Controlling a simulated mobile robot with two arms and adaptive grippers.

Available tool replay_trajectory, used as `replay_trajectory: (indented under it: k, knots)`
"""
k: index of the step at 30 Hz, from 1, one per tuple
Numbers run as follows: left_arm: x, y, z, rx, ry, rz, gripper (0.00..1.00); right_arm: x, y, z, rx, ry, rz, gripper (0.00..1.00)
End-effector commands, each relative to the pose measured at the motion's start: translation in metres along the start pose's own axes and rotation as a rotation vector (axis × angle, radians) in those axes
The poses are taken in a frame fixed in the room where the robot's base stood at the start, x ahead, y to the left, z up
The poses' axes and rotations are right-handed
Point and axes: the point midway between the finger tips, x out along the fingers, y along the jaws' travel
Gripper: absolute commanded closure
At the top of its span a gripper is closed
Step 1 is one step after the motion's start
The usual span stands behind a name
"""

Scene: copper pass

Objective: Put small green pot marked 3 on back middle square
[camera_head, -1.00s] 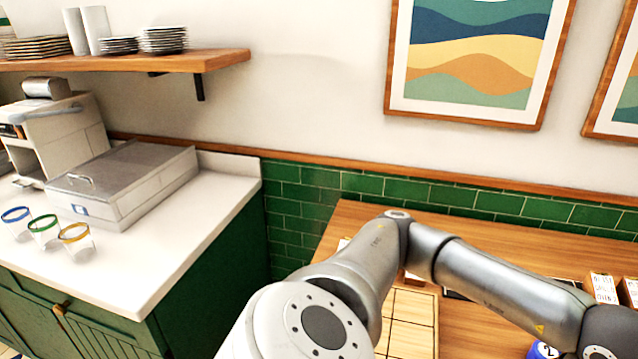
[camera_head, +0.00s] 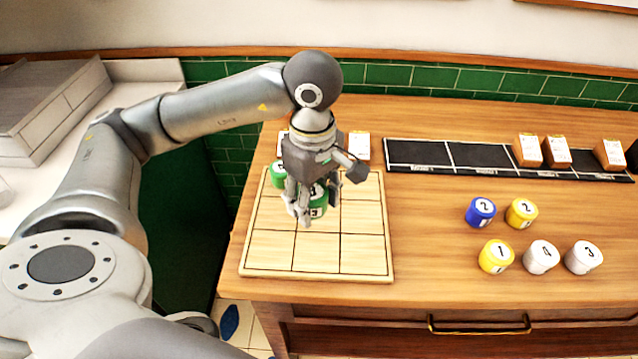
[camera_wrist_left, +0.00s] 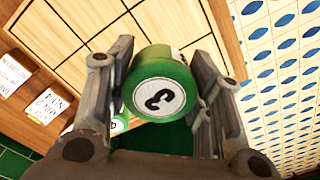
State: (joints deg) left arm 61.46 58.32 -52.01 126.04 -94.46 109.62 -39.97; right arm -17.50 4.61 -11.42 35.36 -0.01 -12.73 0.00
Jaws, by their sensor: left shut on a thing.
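The small green pot marked 3 (camera_head: 318,208) is between the fingers of my left gripper (camera_head: 308,205), over the back and middle rows of the wooden board of squares (camera_head: 268,262). In the left wrist view the green pot (camera_wrist_left: 160,86) shows its white top with a 3, and the fingers of my left gripper (camera_wrist_left: 165,95) are shut on it from both sides. My gripper hides much of the back middle square. I cannot tell whether the pot touches the board. Another green pot (camera_head: 278,176) stands at the back left square. My right gripper is not in view.
Blue (camera_head: 480,212), yellow (camera_head: 521,213) and white pots (camera_head: 540,257) stand on the table at right. A black strip (camera_head: 420,155) runs along the back, with several white-labelled blocks (camera_head: 527,151) on it. The board's front and right squares are bare.

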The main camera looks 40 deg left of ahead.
Motion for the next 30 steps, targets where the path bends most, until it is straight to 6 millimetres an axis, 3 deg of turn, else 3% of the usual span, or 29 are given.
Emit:
replay_trajectory:
  k: [9, 15, 23, 30]
  knots:
    - [-0.019, -0.007, -0.034, -0.773, -0.003, 0.002, 0.8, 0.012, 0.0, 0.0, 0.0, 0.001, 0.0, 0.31]
    - [-0.03, -0.012, -0.048, -1.149, -0.007, 0.003, 0.8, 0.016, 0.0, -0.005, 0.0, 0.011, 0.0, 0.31]
    - [-0.035, -0.01, -0.056, -1.344, -0.011, -0.001, 0.8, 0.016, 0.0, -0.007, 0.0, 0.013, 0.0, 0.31]
    - [-0.016, 0.038, -0.072, -1.352, -0.012, -0.004, 0.8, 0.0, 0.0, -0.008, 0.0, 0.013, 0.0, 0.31]
